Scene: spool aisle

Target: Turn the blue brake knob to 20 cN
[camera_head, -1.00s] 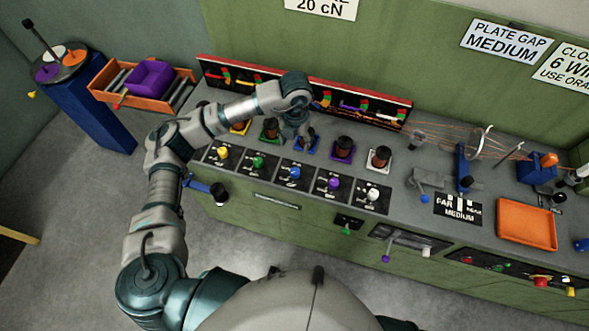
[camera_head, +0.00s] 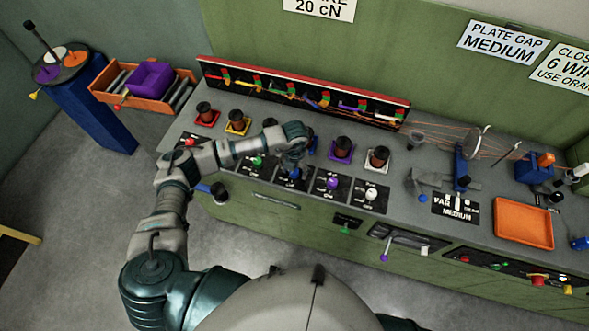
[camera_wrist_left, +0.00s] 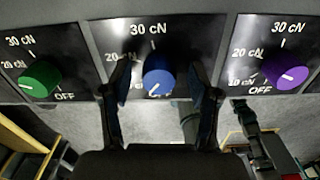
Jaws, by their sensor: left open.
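The blue brake knob (camera_wrist_left: 158,76) sits on a black dial plate (camera_wrist_left: 190,40) in the left wrist view. Marks for 30 cN at the top and 20 cN at the left show. The lower marks are partly hidden by a finger. A white line on the knob points down and slightly left. My left gripper (camera_wrist_left: 160,66) is open, with one finger on each side of the knob; I cannot tell whether they touch it. In the head view, my left gripper (camera_head: 292,168) is over the blue knob and mostly hides it.
A green knob (camera_wrist_left: 40,79) and a purple knob (camera_wrist_left: 284,74) flank the blue one. Behind the knobs stand spools, including one on a purple base (camera_head: 342,148). A wall sign (camera_head: 320,8) reads 20 cN. An orange tray (camera_head: 523,224) lies to the right.

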